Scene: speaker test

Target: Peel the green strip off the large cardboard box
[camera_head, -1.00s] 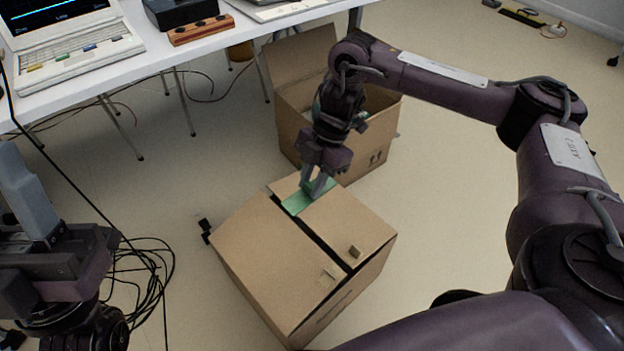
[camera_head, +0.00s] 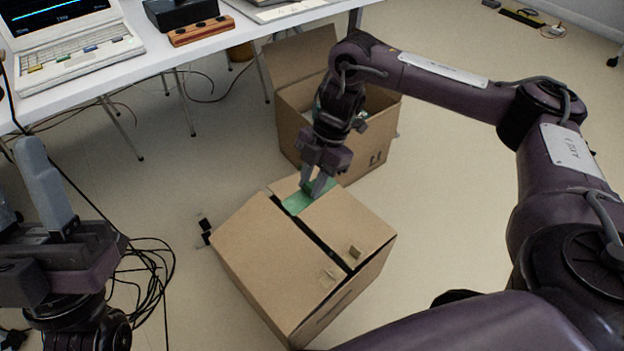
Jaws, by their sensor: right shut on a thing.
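The large cardboard box (camera_head: 284,262) sits on the floor in the middle, with a dark gap between its two top flaps. The green strip (camera_head: 297,202) lies across the gap at the far end of the top. My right gripper (camera_head: 318,188) points down there and is shut on the green strip, whose far part its fingers partly hide. Most of the strip still looks flat against the box. My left gripper (camera_head: 20,178) is at the lower left, away from the box, its fingers apart and empty, one of them cut by the picture edge.
An open cardboard box (camera_head: 366,158) stands just behind, partly hidden by my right arm. A white table (camera_head: 150,70) at the upper left bears a laptop (camera_head: 75,42) and a wooden block (camera_head: 202,30). Black cables (camera_head: 150,270) lie left of the large box.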

